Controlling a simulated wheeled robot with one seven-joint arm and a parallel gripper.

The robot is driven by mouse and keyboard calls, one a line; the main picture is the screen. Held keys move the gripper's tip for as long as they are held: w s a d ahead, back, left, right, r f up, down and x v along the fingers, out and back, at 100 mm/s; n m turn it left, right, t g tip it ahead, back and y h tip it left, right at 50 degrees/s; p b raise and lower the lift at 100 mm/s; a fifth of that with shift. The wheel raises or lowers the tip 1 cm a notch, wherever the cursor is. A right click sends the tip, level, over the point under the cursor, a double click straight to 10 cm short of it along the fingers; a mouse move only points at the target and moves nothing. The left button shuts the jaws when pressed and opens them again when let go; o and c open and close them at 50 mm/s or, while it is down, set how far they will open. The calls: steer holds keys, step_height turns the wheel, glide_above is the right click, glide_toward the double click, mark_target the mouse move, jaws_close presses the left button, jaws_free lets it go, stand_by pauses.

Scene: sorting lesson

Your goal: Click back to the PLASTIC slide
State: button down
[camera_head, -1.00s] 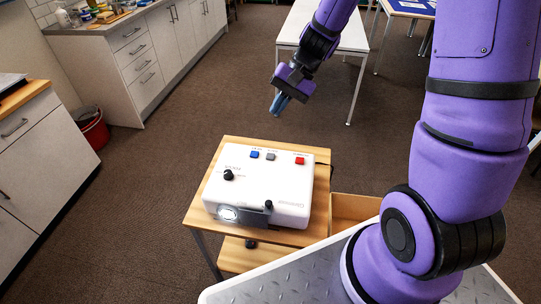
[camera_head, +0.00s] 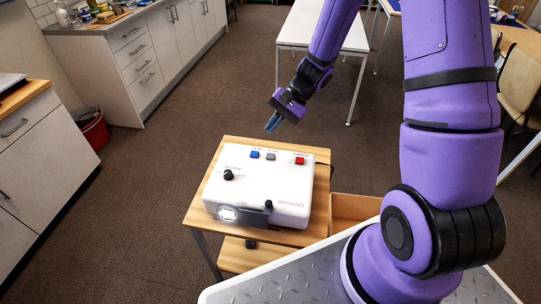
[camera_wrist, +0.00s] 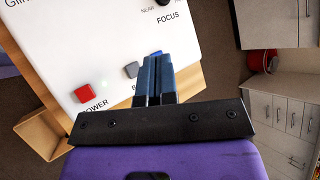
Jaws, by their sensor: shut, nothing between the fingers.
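A white projector (camera_head: 265,182) stands on a small wooden table, its lens (camera_head: 227,213) lit. Along its far edge sit a blue button (camera_head: 255,154), a grey button (camera_head: 270,156) and a red button (camera_head: 299,161). In the wrist view the red button (camera_wrist: 83,94) is labelled POWER; the grey button (camera_wrist: 131,70) has a label starting with B, the rest hidden by my fingers. My gripper (camera_head: 272,125) is shut and empty, above and beyond the projector's button edge. In the wrist view its fingertips (camera_wrist: 154,57) are right of the grey button and mostly cover the blue one.
A black focus knob (camera_head: 228,174) stands up from the projector top. The wooden table (camera_head: 200,208) has an open wooden box (camera_head: 350,207) at its right. A white table (camera_head: 340,40) stands behind; cabinets line the left.

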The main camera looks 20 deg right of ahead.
mark_target(272, 157)
steer(key=shift+f, duration=4.1)
steer(key=shift+f, duration=0.4)
steer(key=shift+f, duration=0.45)
steer(key=shift+r, duration=0.9)
steer(key=shift+r, duration=2.5)
